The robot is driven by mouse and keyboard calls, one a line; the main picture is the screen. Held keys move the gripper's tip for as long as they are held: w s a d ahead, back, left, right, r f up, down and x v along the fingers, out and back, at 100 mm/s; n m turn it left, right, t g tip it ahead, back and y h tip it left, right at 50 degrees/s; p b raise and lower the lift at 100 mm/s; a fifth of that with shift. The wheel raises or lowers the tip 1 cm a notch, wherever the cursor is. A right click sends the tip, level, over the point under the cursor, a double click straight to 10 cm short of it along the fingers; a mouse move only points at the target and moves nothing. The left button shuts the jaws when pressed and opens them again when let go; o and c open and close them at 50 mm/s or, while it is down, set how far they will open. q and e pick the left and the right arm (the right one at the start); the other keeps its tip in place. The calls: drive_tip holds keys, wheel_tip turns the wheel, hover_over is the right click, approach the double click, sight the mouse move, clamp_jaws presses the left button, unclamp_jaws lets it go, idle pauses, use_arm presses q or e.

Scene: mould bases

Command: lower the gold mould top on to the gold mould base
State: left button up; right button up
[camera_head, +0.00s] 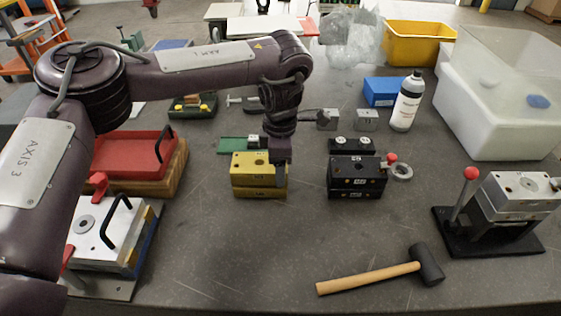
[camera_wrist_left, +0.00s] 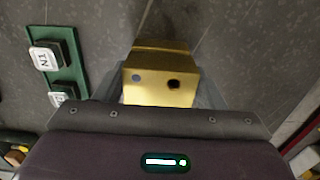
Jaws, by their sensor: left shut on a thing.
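The gold mould top (camera_head: 249,168) is a yellow block with a dark hole in its upper face. It sits level over the gold mould base (camera_head: 262,192), lined up with it. A thin dark line runs between them; I cannot tell if they touch or a small gap is left. My left gripper (camera_head: 279,167) comes down from above and is shut on the gold mould top. In the left wrist view the gold top (camera_wrist_left: 158,88) shows between the fingers, with two holes in its face; the base cannot be made out there. My right gripper is not in view.
A black mould (camera_head: 357,175) stands to the right of the gold one. A mallet (camera_head: 370,278) lies at the front. A white bottle (camera_head: 406,102) stands behind.

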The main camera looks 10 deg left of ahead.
use_arm(q)
drive_tip(key=o, duration=1.6)
drive_tip(key=shift+o, duration=0.4)
drive_tip(key=shift+f, duration=0.1)
